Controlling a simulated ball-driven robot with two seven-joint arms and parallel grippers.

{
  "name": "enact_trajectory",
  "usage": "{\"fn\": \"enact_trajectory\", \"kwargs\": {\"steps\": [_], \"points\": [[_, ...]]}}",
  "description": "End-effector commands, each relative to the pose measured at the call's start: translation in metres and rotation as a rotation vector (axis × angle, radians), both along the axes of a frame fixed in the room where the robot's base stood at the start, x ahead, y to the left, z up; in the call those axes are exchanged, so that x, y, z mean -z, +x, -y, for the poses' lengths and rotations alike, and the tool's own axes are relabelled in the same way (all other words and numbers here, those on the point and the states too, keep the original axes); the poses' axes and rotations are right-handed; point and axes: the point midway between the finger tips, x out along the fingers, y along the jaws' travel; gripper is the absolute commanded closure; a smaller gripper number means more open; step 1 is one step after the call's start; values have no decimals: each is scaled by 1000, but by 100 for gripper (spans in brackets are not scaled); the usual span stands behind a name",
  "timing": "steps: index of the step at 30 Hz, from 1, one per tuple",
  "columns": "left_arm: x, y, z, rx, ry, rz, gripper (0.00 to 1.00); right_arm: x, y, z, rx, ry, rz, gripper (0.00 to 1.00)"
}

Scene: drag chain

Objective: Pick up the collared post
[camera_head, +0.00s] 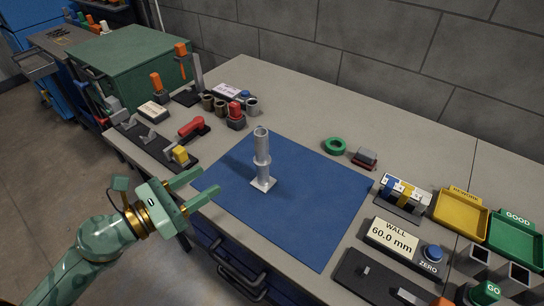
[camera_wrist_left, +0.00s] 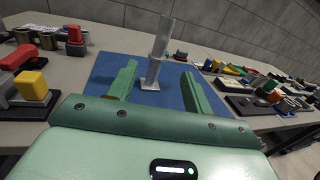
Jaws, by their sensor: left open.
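The collared post (camera_head: 262,158) is a grey metal tube with a collar partway up and a square foot. It stands upright on the blue mat (camera_head: 318,212). My left gripper (camera_head: 204,191) is green, open and empty, to the left of the post and apart from it, at the mat's left edge. In the left wrist view the post (camera_wrist_left: 158,55) shows beyond and between the two open fingers (camera_wrist_left: 158,83), with its foot on the mat. My right gripper is not in view.
A green ring (camera_head: 335,146) and a small grey-red block (camera_head: 365,158) lie behind the mat. A wall gauge display (camera_head: 393,238), a yellow tray (camera_head: 461,213) and a green tray (camera_head: 515,238) are at right. Red and yellow-handled clamps (camera_head: 181,155) stand at left. The mat around the post is clear.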

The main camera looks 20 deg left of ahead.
Motion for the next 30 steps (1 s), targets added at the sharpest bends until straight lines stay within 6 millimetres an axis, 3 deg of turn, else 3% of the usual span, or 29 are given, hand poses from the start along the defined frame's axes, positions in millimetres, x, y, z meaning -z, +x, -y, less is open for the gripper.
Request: {"fn": "enact_trajectory", "kwargs": {"steps": [5, 15, 23, 30], "points": [[-3, 11, 7, 4, 43, 30, 50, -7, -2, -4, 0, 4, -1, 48], [-2, 77, 50, 2, 39, 29, 50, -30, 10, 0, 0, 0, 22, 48], [1, 98, 65, 2, 39, 25, 50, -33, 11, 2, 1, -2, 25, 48], [1, 127, 89, 1, 38, 24, 50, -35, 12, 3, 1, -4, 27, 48]]}}
